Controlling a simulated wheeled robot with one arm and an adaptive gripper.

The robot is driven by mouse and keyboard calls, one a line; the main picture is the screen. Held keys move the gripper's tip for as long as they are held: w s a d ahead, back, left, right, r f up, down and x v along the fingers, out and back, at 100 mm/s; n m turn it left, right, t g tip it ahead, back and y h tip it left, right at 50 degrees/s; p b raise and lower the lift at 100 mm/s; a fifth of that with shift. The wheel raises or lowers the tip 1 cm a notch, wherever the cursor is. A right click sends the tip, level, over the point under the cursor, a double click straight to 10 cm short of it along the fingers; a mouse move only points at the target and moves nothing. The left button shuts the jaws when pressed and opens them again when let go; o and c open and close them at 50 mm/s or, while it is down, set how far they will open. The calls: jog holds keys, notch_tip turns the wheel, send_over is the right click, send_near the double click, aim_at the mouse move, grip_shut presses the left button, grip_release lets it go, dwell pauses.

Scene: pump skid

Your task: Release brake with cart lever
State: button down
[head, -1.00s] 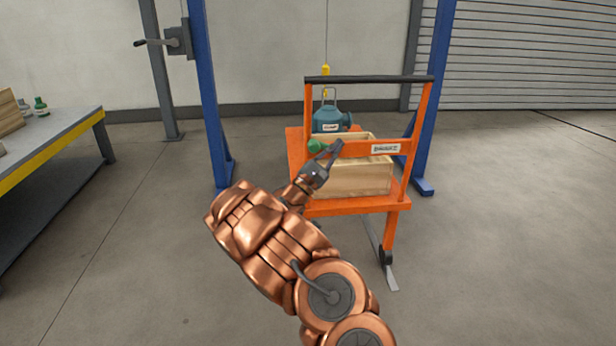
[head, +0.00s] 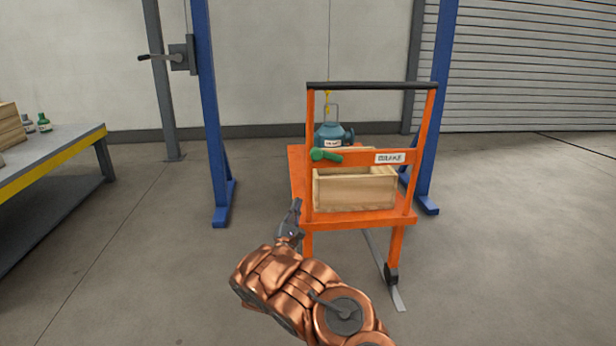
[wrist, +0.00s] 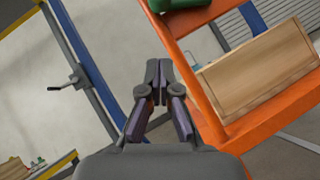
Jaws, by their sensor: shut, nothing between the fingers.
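The orange cart (head: 360,222) stands ahead, with a black push handle (head: 372,85) across its top. A green lever (head: 326,155) sits at the left end of the cart's crossbar, left of the white BRAKE label (head: 390,158). The lever points roughly sideways. It shows partly at the top edge of the wrist view (wrist: 175,4). My gripper (head: 296,203) is shut and empty, lower than the lever and just left of the cart's left post. In the wrist view my gripper's fingertips (wrist: 158,64) meet and touch nothing.
A wooden crate (head: 352,190) and a blue-green pump (head: 330,133) are on the cart. Blue posts (head: 212,110) stand behind at both sides. A workbench (head: 55,155) is at the far left. Floor between bench and cart is clear.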

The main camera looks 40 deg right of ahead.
aim_at(327, 157)
jog(key=b+x, duration=0.1)
jog(key=x, duration=0.3)
jog(key=s+r+b+x, duration=0.1)
jog(key=b+x, duration=0.1)
jog(key=x, duration=0.2)
jog(key=s+r+b+x, duration=0.1)
jog(key=b+x, duration=0.1)
jog(key=x, duration=0.2)
jog(key=shift+d+r, duration=0.1)
jog(key=shift+r, duration=0.05)
dwell(0.4)
